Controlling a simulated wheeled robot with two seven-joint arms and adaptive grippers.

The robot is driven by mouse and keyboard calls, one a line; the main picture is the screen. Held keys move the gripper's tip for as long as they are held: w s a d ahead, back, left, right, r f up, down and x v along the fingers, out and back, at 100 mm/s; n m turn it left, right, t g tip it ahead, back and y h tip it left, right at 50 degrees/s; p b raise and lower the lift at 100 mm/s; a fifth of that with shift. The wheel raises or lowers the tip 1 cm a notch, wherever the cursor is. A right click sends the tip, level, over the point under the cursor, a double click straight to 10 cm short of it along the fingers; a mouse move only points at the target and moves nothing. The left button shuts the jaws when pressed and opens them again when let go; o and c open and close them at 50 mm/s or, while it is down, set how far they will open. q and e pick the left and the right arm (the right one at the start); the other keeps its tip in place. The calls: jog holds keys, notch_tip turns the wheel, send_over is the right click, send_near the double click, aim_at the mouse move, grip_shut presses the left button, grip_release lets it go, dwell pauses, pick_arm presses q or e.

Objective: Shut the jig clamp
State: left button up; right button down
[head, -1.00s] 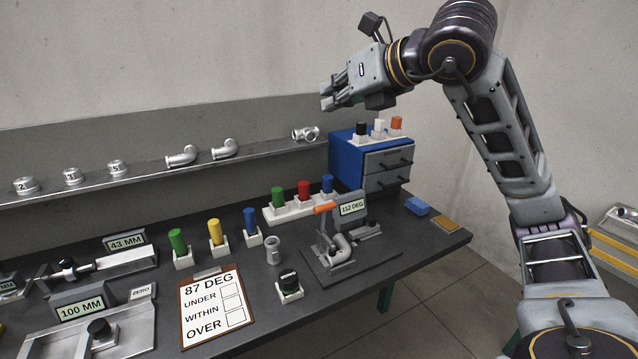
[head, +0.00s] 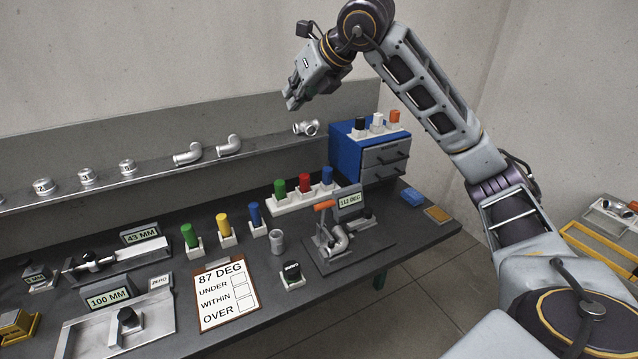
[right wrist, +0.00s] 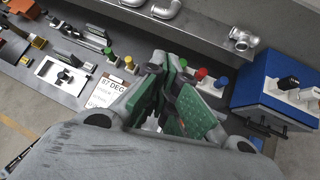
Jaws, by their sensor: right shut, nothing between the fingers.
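The angle jig (head: 362,252) stands on the right part of the bench, with a grey elbow casting (head: 338,240) on its plate. Its display (head: 350,200) reads 112 DEG. The clamp's orange handle (head: 324,205) sits at the top of an upright lever, above the elbow. My right gripper (head: 291,102) is high above the bench, up and left of the jig and apart from it. In the right wrist view its green-padded fingers (right wrist: 168,100) are together with nothing between them, and they hide part of the bench. My left gripper is out of view.
A blue drawer cabinet (head: 345,155) stands behind the jig. Marker pens in white holders (head: 303,194) stand behind and left of it. A clipboard (head: 226,295) reads 87 DEG. A shelf (head: 110,184) with fittings runs along the wall. The air above the jig is clear.

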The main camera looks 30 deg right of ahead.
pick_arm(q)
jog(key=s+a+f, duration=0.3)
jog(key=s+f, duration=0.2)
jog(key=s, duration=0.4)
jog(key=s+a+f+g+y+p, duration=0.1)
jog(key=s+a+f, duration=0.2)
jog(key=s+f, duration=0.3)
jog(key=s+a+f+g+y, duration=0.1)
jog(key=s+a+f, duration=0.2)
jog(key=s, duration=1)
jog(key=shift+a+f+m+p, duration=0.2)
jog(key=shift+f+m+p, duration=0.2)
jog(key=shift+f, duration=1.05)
pick_arm(e)
jog(key=w+d+f+n+g+h, duration=0.1)
jog(key=w+d+f+n+g, duration=0.1)
jog(key=f+n, duration=0.7)
jog(key=w+d+f+n+g+h, duration=0.2)
jog(key=d+f+n+g, duration=0.3)
jog(key=n, duration=2)
jog(key=shift+w+d+f, duration=0.5)
jog(key=shift+w+f, duration=0.15)
jog(key=shift+f, duration=1.95)
jog(key=shift+f, duration=0.15)
